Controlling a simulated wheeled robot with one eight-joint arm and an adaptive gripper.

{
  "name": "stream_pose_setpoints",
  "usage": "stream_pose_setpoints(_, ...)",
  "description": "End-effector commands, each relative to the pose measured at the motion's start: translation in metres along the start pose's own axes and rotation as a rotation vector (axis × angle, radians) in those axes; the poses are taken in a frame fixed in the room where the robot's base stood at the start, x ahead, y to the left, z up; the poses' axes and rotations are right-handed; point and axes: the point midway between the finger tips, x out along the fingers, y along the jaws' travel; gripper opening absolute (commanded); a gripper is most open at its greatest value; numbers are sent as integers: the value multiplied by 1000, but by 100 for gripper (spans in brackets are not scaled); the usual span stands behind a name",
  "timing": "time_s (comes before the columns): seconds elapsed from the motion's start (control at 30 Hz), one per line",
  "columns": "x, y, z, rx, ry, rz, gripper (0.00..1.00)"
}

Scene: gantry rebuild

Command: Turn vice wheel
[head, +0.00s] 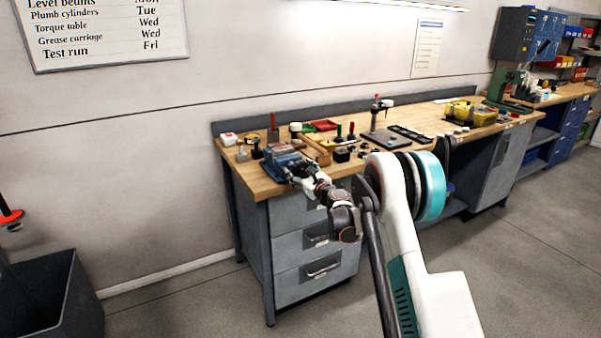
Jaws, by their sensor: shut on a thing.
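The blue-grey vice (283,156) sits on the wooden bench top near its left front corner. My gripper (299,171) is at the front side of the vice and is shut on the vice wheel. The wheel itself is mostly hidden by my gripper and too small to make out, so its angle cannot be told. My arm reaches in from the lower right.
Small tools and parts crowd the wooden bench (262,187) around and behind the vice. A black stand (386,138) and yellow items (470,113) are farther right. Grey drawers (315,238) are below. A dark bin (50,300) stands at lower left. Open floor lies between.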

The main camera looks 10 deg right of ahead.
Motion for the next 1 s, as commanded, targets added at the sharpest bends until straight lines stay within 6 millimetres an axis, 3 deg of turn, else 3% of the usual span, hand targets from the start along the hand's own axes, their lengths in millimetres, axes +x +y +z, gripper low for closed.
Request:
stream_pose_setpoints(0.5, 0, -1, -1, 456, 0, 0, 44)
stream_pose_setpoints(1.0, 0, -1, -1, 669, 0, 0, 44)
